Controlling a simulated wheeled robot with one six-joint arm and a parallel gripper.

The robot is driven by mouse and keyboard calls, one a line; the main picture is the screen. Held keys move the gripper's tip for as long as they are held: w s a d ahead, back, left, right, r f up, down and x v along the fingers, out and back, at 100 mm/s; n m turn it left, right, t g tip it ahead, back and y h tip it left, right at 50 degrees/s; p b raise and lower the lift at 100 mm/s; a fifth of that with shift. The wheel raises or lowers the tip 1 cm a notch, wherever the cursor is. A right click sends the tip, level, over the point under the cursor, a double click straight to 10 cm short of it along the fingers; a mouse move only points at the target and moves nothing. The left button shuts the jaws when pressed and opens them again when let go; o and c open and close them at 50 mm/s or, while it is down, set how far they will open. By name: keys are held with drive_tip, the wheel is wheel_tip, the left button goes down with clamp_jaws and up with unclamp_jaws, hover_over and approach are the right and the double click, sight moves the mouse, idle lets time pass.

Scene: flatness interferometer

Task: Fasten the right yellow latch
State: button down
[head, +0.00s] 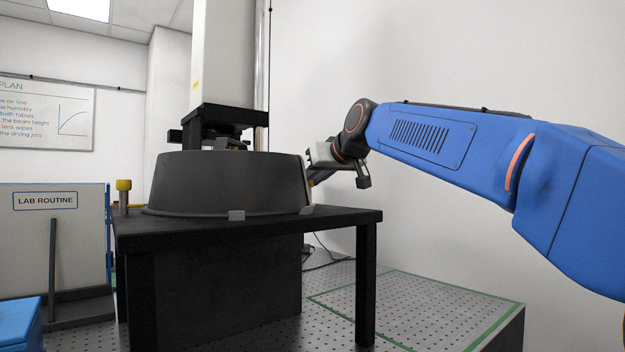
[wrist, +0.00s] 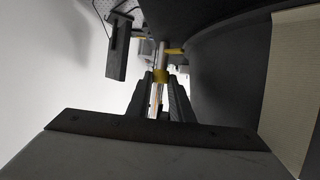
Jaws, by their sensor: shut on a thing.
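The right yellow latch (wrist: 161,76) shows in the wrist view as a yellow collar on a pale metal rod, between the tips of my gripper (wrist: 161,88). The two dark fingers are closed in on it. In the head view my gripper (head: 311,180) is at the right side of the round black housing (head: 230,183), close to its wall. The latch is mostly hidden there by the gripper and the housing. A second yellow-topped latch (head: 124,185) stands upright at the left of the housing.
The housing sits on a black table (head: 250,220) under a tall pale column (head: 222,55). In the wrist view the dark housing wall (wrist: 222,75) is close on the right, and a dark block (wrist: 119,47) shows upper left. A perforated bench (head: 410,305) lies below.

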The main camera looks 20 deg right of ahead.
drive_tip(key=shift+f, duration=0.1)
drive_tip(key=c, duration=1.6)
unclamp_jaws()
drive_tip(key=v, duration=1.7)
drive_tip(key=shift+s+d+r, duration=0.1)
drive_tip(key=shift+d+r, duration=0.05)
drive_tip(key=shift+r, duration=0.05)
